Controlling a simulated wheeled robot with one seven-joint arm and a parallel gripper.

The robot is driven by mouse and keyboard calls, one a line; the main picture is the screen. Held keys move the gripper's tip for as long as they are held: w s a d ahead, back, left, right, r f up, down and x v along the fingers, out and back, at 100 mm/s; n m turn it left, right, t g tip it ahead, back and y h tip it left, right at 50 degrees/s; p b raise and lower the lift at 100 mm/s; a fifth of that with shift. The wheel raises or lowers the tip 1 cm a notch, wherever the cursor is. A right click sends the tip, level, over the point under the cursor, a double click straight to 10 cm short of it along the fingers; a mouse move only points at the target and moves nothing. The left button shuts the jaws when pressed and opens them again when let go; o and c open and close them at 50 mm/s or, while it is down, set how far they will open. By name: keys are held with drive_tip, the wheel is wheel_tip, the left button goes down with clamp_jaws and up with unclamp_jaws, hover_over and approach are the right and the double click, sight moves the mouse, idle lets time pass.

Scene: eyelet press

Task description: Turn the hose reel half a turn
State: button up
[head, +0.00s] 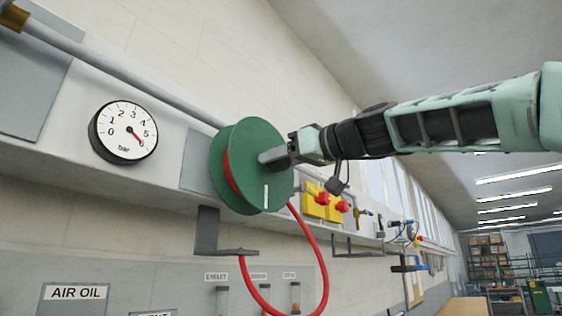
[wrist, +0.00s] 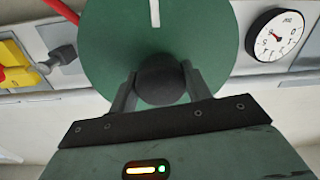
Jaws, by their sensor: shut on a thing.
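The green hose reel (head: 240,150) is mounted on the wall rail, with a red hose (head: 323,270) wound on it and hanging below in a loop. A white mark (head: 266,196) shows low on its front disc in the head view; in the wrist view the mark (wrist: 154,12) is at the top of the disc (wrist: 210,35). My gripper (head: 272,157) reaches the disc's front from the right. In the wrist view my gripper (wrist: 160,85) has its two fingers on either side of a dark round knob (wrist: 163,78) and is shut on it. The knob is mostly hidden in the head view.
A pressure gauge (head: 124,132) is left of the reel. A yellow block with red knobs (head: 322,203) is on the wall to the right. A grey bracket (head: 208,232) juts out below the reel. A panel with an AIR OIL label (head: 78,293) is lower left.

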drive_tip(key=o, duration=1.4)
drive_tip(key=shift+d, duration=0.1)
drive_tip(key=b+v, duration=0.7)
drive_tip(key=v, duration=1)
drive_tip(key=shift+s+d+r, duration=0.1)
drive_tip(key=shift+s+r, duration=0.05)
